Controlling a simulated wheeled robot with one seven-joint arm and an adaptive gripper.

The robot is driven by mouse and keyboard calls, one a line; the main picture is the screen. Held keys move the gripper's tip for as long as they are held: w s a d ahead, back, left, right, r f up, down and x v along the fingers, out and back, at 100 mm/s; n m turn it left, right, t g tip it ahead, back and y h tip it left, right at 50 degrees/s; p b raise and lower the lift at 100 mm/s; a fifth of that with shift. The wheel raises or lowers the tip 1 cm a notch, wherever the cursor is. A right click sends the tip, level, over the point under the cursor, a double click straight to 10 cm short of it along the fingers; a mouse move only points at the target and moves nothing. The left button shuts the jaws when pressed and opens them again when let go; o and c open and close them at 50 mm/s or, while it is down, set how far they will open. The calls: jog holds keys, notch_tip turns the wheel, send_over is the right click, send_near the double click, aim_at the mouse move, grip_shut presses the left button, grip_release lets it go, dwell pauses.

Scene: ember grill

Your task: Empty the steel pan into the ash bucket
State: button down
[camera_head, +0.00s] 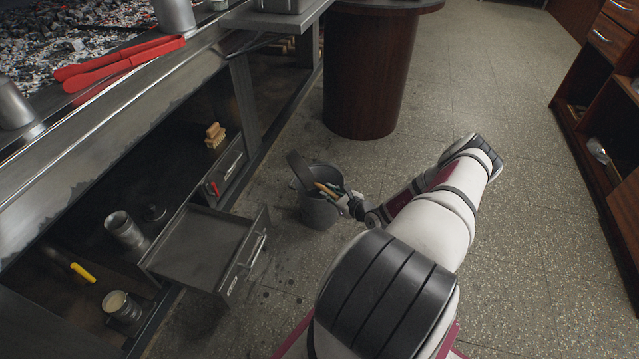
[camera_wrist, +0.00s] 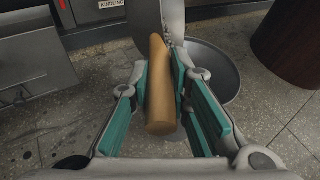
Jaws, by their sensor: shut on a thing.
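My gripper (camera_wrist: 161,98) is shut on the wooden handle (camera_wrist: 163,95) of the steel pan (camera_wrist: 146,18). In the head view, the pan (camera_head: 298,170) looks like a dark, steeply tilted plate at the mouth of the ash bucket. The grey ash bucket (camera_head: 320,213) stands upright on the floor. It also shows behind the handle in the wrist view (camera_wrist: 230,72). Some dark specks lie along the pan's edge near the handle; I cannot tell whether they are falling. The pan's inside and the bucket's contents are mostly hidden.
An open, empty-looking drawer (camera_head: 200,250) juts out left of the bucket. The grill counter (camera_head: 120,110) holds red tongs (camera_head: 120,66) over ash and embers. A round dark wood pedestal (camera_head: 365,85) stands behind the bucket. The floor to the right is clear up to wooden cabinets (camera_head: 600,110).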

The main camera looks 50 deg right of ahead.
jog(key=shift+d, duration=0.2)
jog(key=shift+s+d+m+b, duration=0.35)
jog(key=shift+d+b, duration=0.35)
jog(key=shift+b, duration=0.6)
jog(key=shift+d+y+b, duration=0.2)
jog(key=shift+y+b, duration=0.1)
jog(key=shift+s+d+m+b, duration=0.2)
jog(key=shift+d+m+b, duration=0.1)
jog(key=shift+b, duration=0.25)
jog(key=shift+d+r+b, duration=0.1)
jog(key=shift+d+b, duration=0.1)
jog(key=shift+b, duration=0.15)
jog(key=shift+s+d+m+t+y+b, duration=0.3)
jog(key=shift+d+m+b, duration=0.2)
jog(key=shift+b, duration=0.55)
jog(key=shift+s+d+m+t+y+b, duration=0.15)
jog(key=shift+d+m+t+y+b, duration=0.3)
jog(key=shift+b, duration=0.55)
jog(key=shift+s+d+f+m+t+y+b, duration=0.15)
jog(key=shift+s+d+f+m+t+b, duration=0.3)
jog(key=shift+b, duration=0.7)
jog(key=shift+d+f+m+t+y+b, duration=0.1)
jog(key=shift+d+m+b, duration=0.55)
jog(key=shift+b, duration=0.5)
